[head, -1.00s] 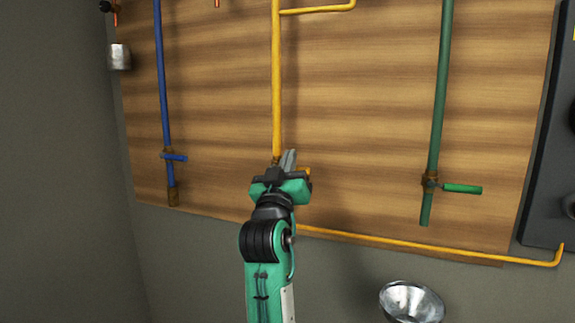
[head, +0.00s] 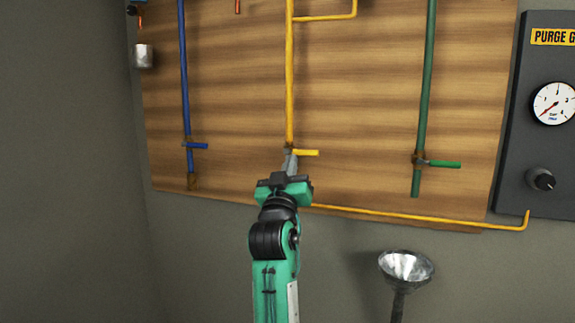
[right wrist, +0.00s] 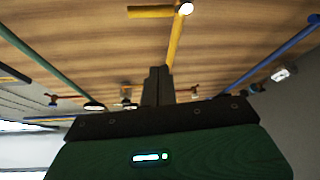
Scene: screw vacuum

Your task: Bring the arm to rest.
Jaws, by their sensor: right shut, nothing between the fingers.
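My right gripper (head: 290,161) is in the middle of the head view, its green arm reaching up from the bottom edge. Its fingers are shut with nothing between them. They point up in front of the lower end of the yellow pipe (head: 289,85), just below and left of the yellow valve handle (head: 305,153). Whether they touch the pipe or valve I cannot tell. In the right wrist view the shut fingers (right wrist: 158,84) point at the wooden board, with the yellow handle (right wrist: 150,12) at the top edge. My left gripper is not in view.
A wooden board (head: 360,120) carries a blue pipe (head: 184,75) with a blue handle and a green pipe (head: 424,85) with a green handle. A dark gauge panel (head: 510,170) is at the right. A metal funnel (head: 406,266) stands below. A metal cup (head: 143,56) hangs upper left.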

